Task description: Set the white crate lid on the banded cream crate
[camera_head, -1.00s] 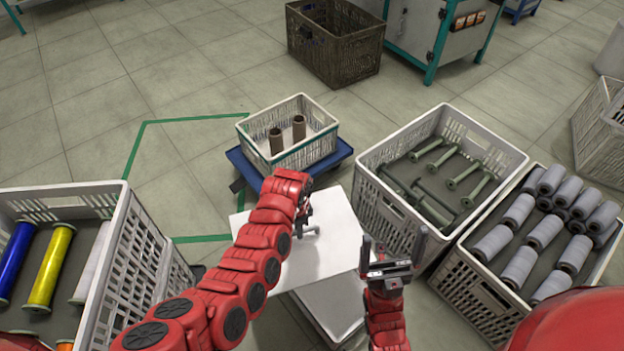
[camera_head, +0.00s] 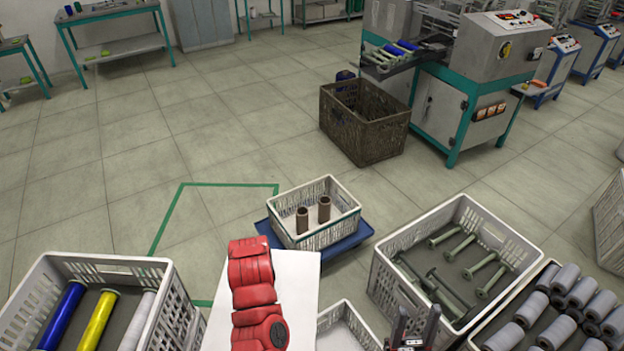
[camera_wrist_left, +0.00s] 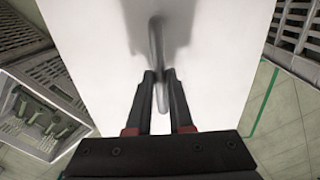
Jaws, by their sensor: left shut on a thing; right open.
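The white crate lid (camera_head: 300,272) is a flat white panel. It hangs under my left arm at the lower middle of the head view and fills much of the left wrist view (camera_wrist_left: 95,60). My left gripper (camera_wrist_left: 160,76) is shut on the lid's grey handle (camera_wrist_left: 157,40); my arm hides this grip in the head view. The banded cream crate (camera_head: 333,236), with a dark green band, stands just beyond the lid. Two brown tubes (camera_head: 324,208) stand upright in it. My right gripper (camera_head: 416,318) is open and empty at the bottom, right of the lid.
The banded crate rests on a blue dolly (camera_head: 350,243). An open white crate (camera_head: 348,330) is right of the lid. Crates of green bobbins (camera_head: 470,215), grey spools (camera_head: 540,305) and coloured bobbins (camera_head: 75,262) stand around. A brown basket (camera_head: 365,135) and machine stand behind.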

